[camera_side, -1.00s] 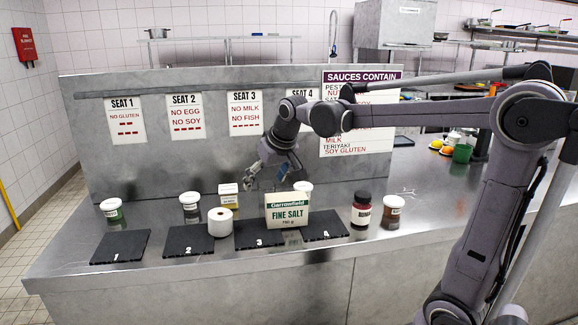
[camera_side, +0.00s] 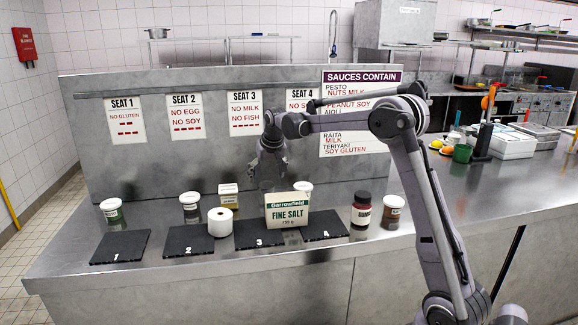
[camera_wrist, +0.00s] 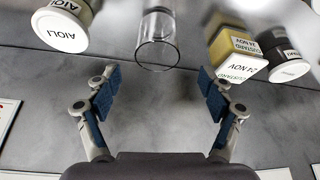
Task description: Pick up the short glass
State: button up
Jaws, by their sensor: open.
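The short glass (camera_wrist: 157,50) is clear and empty-looking. In the wrist view it is at the top centre, ahead of my gripper (camera_wrist: 161,88) and roughly in line with the gap between the fingers. In the side view my gripper (camera_side: 267,180) points down behind the salt box, which covers part of that area. I cannot clearly make out the glass there.
An AIOLI jar (camera_wrist: 64,28) stands left of the glass, a yellow CUSTARD box (camera_wrist: 238,52) and a dark jar (camera_wrist: 290,66) to its right.

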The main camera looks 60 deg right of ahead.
aim_at(267, 187)
jog(key=shift+s+x, duration=0.15)
jog(key=shift+x, duration=1.45)
jog(key=shift+s+x, duration=0.15)
jog(key=shift+x, duration=1.4)
jog(key=c, duration=1.4)
